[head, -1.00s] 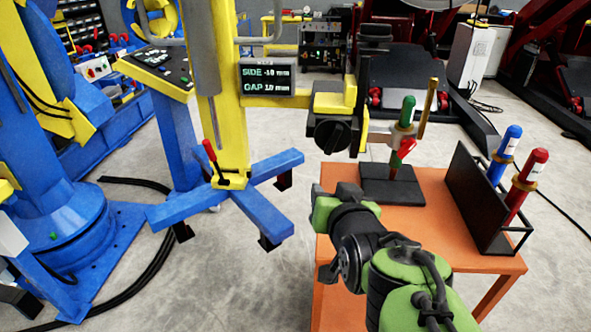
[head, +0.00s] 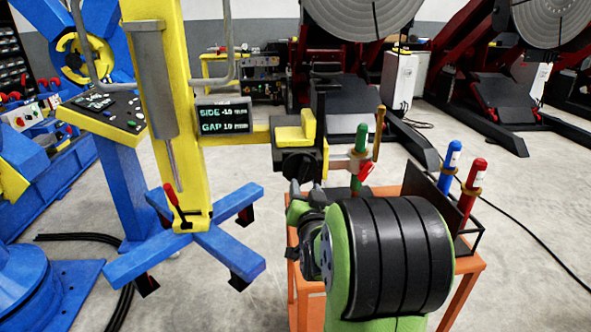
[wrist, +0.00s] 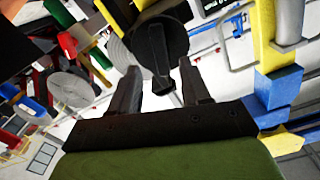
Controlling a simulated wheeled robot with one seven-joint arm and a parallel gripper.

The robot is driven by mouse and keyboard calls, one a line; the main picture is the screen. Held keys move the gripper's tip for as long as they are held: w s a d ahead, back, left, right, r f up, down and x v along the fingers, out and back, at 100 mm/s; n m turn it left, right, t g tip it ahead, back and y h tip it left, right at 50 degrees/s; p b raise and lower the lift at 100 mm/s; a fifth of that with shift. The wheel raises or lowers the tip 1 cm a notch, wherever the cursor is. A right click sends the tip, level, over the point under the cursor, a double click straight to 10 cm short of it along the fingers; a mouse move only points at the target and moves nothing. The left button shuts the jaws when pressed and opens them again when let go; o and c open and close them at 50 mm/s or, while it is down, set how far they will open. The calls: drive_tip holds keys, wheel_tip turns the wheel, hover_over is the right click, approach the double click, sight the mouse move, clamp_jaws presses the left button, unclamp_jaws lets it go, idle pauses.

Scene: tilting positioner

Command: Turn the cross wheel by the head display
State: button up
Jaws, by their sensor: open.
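The cross wheel, a black round knob with a raised bar (head: 298,165), sits on the front of the black and yellow head, right of the display. The display (head: 224,118) shows SIDE and GAP lines in small digits, the gap seeming to read 1.0 mm. My gripper (head: 306,190) is just below and in front of the knob, partly hidden by my own arm. In the wrist view the knob (wrist: 160,40) lies ahead of my open fingers (wrist: 158,78), its bar pointing between them. The fingers look apart from it, with nothing held.
A yellow post (head: 163,110) on blue feet stands left of the display. A green torch-like holder (head: 361,142) with a red lever is right of the knob. An orange table (head: 463,268) below carries a black rack with blue and red bottles (head: 474,178).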

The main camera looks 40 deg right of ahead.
sight(302, 176)
drive_tip(key=x, duration=0.6)
drive_tip(key=shift+s, duration=0.1)
clamp_jaws()
